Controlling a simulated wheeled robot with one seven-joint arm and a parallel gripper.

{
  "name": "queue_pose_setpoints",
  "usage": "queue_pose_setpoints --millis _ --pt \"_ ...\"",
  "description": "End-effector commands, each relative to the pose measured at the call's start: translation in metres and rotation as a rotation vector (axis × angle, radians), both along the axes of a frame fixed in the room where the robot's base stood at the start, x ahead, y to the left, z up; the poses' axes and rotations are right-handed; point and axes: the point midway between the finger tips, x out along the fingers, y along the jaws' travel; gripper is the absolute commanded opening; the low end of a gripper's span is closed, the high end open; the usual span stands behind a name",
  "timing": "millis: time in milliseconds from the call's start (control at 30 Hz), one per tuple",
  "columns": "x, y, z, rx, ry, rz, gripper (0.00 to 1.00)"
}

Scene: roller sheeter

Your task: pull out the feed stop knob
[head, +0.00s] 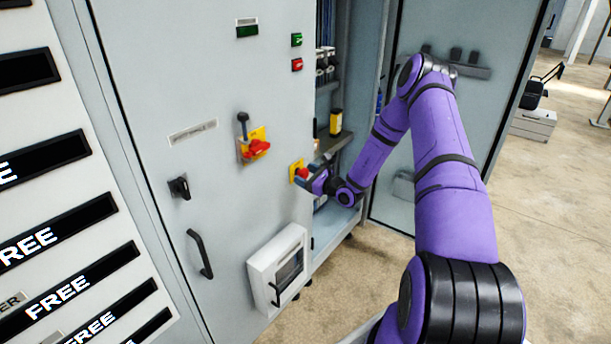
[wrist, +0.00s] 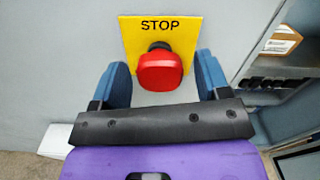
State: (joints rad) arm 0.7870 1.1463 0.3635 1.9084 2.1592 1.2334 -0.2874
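The feed stop knob (wrist: 160,72) is a red mushroom button on a yellow plate (wrist: 187,32) marked STOP, on the grey cabinet door. In the head view the red knob (head: 303,172) shows at the door's right edge, partly covered by my gripper (head: 315,176). In the wrist view my gripper (wrist: 161,80) is open, with one blue finger on each side of the knob. Gaps show between the knob and both fingers. I cannot tell how deep the fingertips reach along the knob.
A red rotary switch on a yellow plate (head: 254,148) and a black selector (head: 179,187) are further left on the door. A white box with a window (head: 279,270) sticks out below. Open cabinet shelves (head: 335,140) and another door panel (head: 470,50) lie to the right.

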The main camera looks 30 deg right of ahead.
Motion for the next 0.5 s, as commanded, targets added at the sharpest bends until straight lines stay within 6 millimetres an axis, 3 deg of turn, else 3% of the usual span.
queue_pose_setpoints --millis 267,500 --pt "-0.003 -0.001 0.0 0.0 0.0 0.0 0.69" --pt "-0.035 -0.013 0.0 0.002 0.001 -0.002 0.69"
